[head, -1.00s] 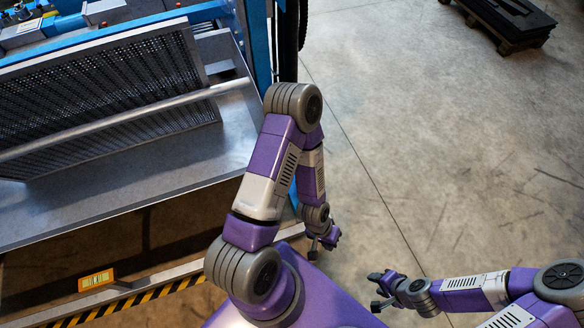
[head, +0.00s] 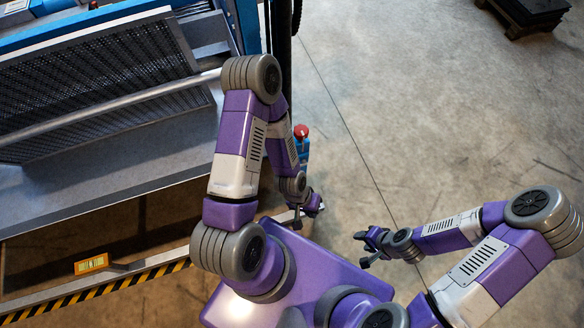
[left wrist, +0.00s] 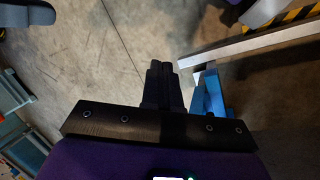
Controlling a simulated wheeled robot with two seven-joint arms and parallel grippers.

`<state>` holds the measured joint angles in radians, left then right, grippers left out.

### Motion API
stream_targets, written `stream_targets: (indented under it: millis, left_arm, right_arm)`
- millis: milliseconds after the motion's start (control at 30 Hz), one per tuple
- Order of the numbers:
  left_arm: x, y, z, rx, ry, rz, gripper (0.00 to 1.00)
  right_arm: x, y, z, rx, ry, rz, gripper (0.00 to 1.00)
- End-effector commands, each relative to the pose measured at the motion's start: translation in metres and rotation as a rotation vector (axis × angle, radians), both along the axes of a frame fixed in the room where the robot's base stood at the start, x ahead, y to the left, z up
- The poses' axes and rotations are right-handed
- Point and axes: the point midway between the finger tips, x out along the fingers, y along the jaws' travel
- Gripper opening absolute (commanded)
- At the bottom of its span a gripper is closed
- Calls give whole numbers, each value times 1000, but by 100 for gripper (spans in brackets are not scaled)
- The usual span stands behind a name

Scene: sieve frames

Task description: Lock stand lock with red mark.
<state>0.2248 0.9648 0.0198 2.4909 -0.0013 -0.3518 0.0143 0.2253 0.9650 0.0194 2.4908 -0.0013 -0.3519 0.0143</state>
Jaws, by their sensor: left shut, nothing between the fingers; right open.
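No stand lock with a red mark can be made out in either view. A red knob or button (head: 301,131) on a small blue part shows beside my left forearm in the head view; I cannot tell whether it is a lock. My left gripper (head: 318,207) hangs near the corner of the blue machine frame. In the left wrist view its dark fingers (left wrist: 164,84) are shut and empty, beside a blue post (left wrist: 208,95) under a grey rail (left wrist: 240,45). My right gripper (head: 362,248) is open and empty above bare floor.
A machine with a dark sieve screen (head: 100,75) and sloping metal tray (head: 100,190) fills the left. A dark pallet (head: 525,18) lies far right. The floor between is clear.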

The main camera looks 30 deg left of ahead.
Motion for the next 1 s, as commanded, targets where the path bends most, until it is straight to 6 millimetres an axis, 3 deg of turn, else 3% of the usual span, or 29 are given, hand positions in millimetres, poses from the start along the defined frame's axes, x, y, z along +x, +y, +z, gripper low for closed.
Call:
stream_targets:
  millis: [33, 100, 333, 700, 833, 1000]
  left_arm:
    - [0, 0, 23, 0, -1, 0, 0]
    - [16, 5, 5, 14, -58, -174, 0]
    - [63, 33, -21, 73, -230, -859, 0]
    - [142, 110, -33, 142, -333, -2017, 0]
    - [160, 132, -29, 128, -306, -2287, 0]
    - [172, 147, -25, 105, -275, -2469, 0]
  right_arm:
    - [0, 0, 23, 0, -1, 1, 43]
    - [1, 0, 14, 0, -4, 1, 43]
    - [0, 0, 11, 0, -1, 0, 43]
    - [0, 0, 11, 0, -1, 1, 43]
    - [0, 0, 11, 0, -1, 1, 43]
    - [0, 0, 11, 0, -1, 1, 43]
